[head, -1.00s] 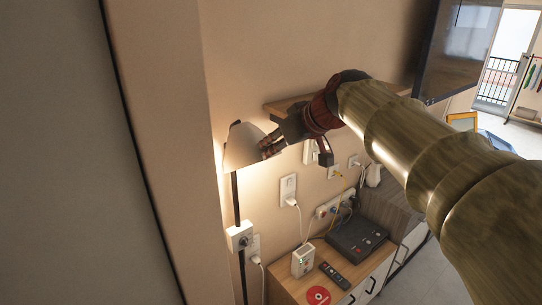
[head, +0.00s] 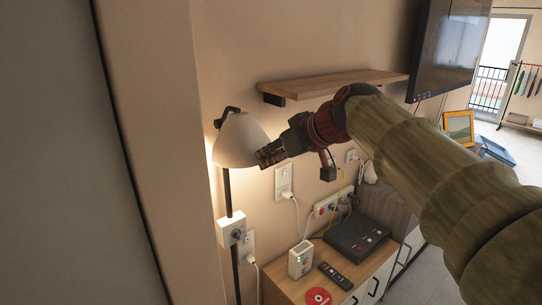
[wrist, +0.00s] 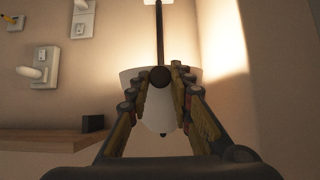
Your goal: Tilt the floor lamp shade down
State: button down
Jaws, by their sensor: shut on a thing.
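The floor lamp has a white cone-shaped shade (head: 238,138) at the left of the head view, on a thin dark pole (head: 228,192). The shade's opening faces down and slightly right, and light spills on the wall below. My gripper (head: 266,157) is at the shade's lower right rim, shut on it. In the wrist view, my gripper's fingers (wrist: 160,76) close in over the white shade (wrist: 158,113), with a dark round part between the fingertips. The fingers hide part of the shade, and the exact grip spot is unclear.
A wooden shelf (head: 330,83) is on the wall above my gripper. Wall sockets with plugs (head: 284,181) are below. A cabinet (head: 285,283) holds a black box (head: 356,236), a white device (head: 301,260) and a remote (head: 335,275). A wall corner stands close left of the lamp.

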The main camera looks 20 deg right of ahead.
jog(key=shift+f+b, duration=1.2)
jog(key=shift+f, duration=1.15)
jog(key=c, duration=2.1)
grip_release()
jog(key=shift+o, duration=0.9)
jog(key=shift+w, duration=0.1)
jog(key=shift+o, duration=0.6)
jog(key=shift+w+r, duration=0.1)
jog(key=shift+w, duration=0.1)
jog(key=shift+o, duration=1.1)
jog(key=shift+s+a+r, duration=0.1)
jog(key=shift+s+r, duration=0.15)
jog(key=shift+r, duration=0.05)
jog(key=shift+w, duration=0.15)
jog(key=shift+r, duration=0.1)
